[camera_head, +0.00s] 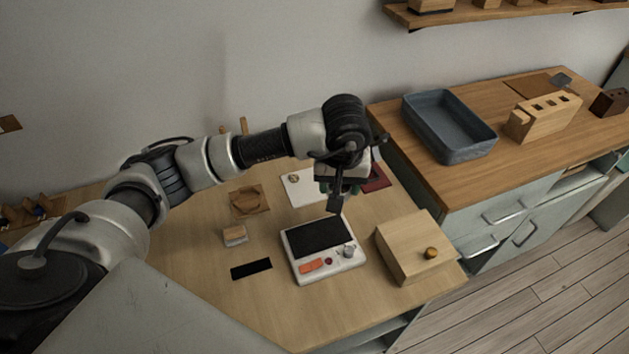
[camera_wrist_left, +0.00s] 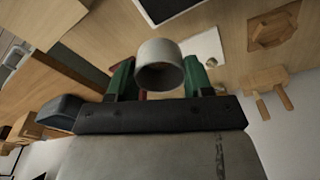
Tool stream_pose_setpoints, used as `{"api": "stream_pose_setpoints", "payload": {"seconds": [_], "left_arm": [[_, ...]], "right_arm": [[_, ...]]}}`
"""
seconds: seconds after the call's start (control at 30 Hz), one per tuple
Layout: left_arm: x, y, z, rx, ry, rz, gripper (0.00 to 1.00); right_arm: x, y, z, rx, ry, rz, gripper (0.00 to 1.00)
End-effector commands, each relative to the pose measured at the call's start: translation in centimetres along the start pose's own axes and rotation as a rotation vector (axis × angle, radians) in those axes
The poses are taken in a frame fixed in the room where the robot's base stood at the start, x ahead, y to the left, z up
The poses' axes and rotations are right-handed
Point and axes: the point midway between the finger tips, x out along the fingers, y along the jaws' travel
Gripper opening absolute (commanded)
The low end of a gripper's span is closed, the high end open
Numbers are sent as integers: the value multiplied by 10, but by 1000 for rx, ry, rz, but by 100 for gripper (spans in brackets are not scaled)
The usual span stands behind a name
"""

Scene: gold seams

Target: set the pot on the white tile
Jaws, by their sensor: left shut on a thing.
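A small pale grey, round pot (camera_wrist_left: 161,65) is between the green fingers of my left gripper (camera_wrist_left: 165,78) in the left wrist view. The fingers are shut on its sides, and its open mouth faces the camera. In the head view my left gripper (camera_head: 333,190) hangs above the table, in front of the right part of the white tile; the pot is hard to make out there. The white tile (camera_head: 300,192) lies flat at the back of the table, with a small round tan thing on it. It also shows in the left wrist view (camera_wrist_left: 207,43), partly hidden behind the pot.
A dark red mat (camera_head: 378,179) lies right of the tile. A white scale-like device (camera_head: 326,262) with a black top stands in front. A wooden box (camera_head: 412,250), a wooden block with a recess (camera_head: 246,200) and a small block (camera_head: 235,235) stand around it.

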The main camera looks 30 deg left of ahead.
Motion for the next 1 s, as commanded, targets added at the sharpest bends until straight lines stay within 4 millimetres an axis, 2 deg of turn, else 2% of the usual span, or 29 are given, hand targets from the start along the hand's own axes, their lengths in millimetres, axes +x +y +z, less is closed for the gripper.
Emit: {"api": "stream_pose_setpoints", "payload": {"seconds": [0.07,0.17,0.37,0.63,0.8,1.0], "left_arm": [[-3,4,-7,-27,-4,-4,29],[3,0,-16,-43,-7,-9,29],[34,-25,-47,-47,-8,-12,29],[72,-52,-86,-42,-6,-8,29],[82,-58,-94,-39,-5,-6,29],[102,-59,-89,-39,-9,-7,29]], "right_arm": [[-4,0,1,0,-2,0,51],[-7,0,4,0,-6,0,51],[-17,4,12,-2,-20,5,51],[-25,6,4,-2,-11,8,51],[-27,6,2,-1,-8,8,51],[-34,2,1,2,-6,3,51]]}}
